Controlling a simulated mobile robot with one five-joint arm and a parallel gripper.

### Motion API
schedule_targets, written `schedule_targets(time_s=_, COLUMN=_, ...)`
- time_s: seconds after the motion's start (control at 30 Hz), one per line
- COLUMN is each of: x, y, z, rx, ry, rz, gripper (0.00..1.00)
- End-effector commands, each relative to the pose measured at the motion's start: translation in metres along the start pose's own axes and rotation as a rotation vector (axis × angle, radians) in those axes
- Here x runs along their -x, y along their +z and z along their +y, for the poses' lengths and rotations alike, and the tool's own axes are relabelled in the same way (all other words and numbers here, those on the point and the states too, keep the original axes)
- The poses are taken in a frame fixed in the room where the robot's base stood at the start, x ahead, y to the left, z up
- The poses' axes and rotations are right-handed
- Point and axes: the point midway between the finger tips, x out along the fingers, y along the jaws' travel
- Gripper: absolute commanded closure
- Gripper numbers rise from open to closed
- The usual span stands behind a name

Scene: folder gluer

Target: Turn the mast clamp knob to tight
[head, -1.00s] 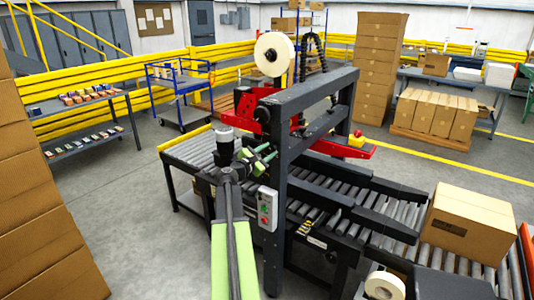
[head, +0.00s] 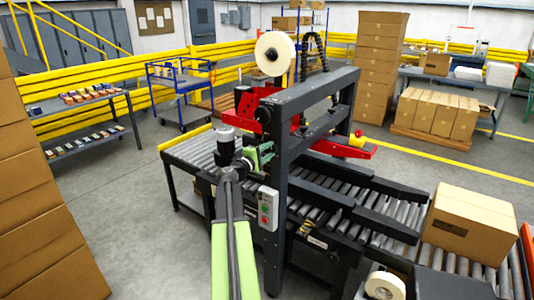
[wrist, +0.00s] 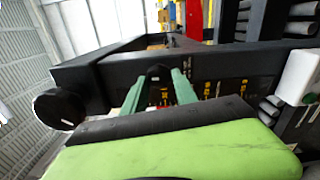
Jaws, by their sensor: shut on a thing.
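The mast (head: 277,210) is a dark upright post of the taping machine, and it lies across the wrist view (wrist: 225,65). My gripper (head: 264,153) is at the side of this post.
A larger round black knob (wrist: 60,109) with a white mark sticks out near the post's top. A control box (head: 267,208) with green and red buttons is just below my gripper. Roller conveyors and a carton (head: 468,222) are to the right. Stacked cartons (head: 40,210) stand at the left.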

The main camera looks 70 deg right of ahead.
Motion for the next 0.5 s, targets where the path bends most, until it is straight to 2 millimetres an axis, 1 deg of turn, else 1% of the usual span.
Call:
schedule_targets(time_s=0.03, x=-0.0006, y=-0.0027, z=0.0027, rx=-0.021, ry=0.006, rz=0.007, gripper=1.00)
schedule_targets(time_s=0.23, x=-0.0005, y=-0.0024, z=0.0028, rx=-0.102, ry=0.006, rz=0.007, gripper=1.00)
schedule_targets(time_s=0.5, x=-0.0005, y=-0.0016, z=0.0024, rx=-0.144, ry=0.005, rz=0.006, gripper=1.00)
